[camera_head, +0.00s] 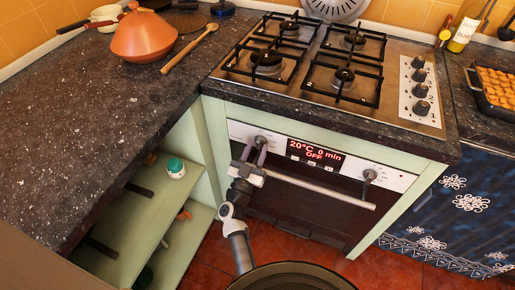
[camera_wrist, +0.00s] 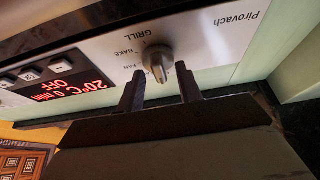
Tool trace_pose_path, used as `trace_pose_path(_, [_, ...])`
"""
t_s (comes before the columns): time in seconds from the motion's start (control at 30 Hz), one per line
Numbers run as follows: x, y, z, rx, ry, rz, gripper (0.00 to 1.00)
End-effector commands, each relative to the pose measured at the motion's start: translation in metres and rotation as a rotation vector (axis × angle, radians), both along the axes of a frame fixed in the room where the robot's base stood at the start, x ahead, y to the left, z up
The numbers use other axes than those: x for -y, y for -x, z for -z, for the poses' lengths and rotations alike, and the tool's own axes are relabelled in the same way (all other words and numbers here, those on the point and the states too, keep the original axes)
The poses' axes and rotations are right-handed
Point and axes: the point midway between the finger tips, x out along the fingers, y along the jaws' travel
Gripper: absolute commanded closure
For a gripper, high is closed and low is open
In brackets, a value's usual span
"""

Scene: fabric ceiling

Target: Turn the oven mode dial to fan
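The oven (camera_head: 320,192) has a light control strip with a dial at each end. The left dial (camera_head: 260,140) is partly covered by my gripper (camera_head: 254,158). In the wrist view, which is upside down, this dial (camera_wrist: 158,60) is a metal knob with GRILL, BAKE and FAN printed around it. Its bar points down in that picture; I cannot tell the exact mode. My gripper (camera_wrist: 160,69) is open, with its two dark fingers on either side of the knob's lower end. I cannot tell whether they touch it. The display (camera_head: 315,154) reads 20°C, 0 min, OFF.
The oven handle (camera_head: 320,189) runs below the strip, close to my gripper. The right dial (camera_head: 370,175) is farther along. The hob (camera_head: 330,65) and dark worktop (camera_head: 90,115) are above. An open shelf (camera_head: 150,215) stands left, a blue cabinet (camera_head: 455,205) right.

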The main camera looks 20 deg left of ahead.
Motion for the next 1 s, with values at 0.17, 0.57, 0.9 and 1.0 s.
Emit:
trace_pose_path(0.17, [0.0,0.0,0.0001,0.0,0.0,0.0,0.72])
trace_pose_path(0.57, [0.0,-0.0002,0.0,0.0,-0.002,0.0,1.0])
trace_pose_path(0.9, [-0.0007,-0.0009,-0.0006,0.004,-0.112,0.0,1.0])
trace_pose_path(1.0, [-0.0013,-0.0009,-0.001,0.006,-0.185,-0.001,1.0])
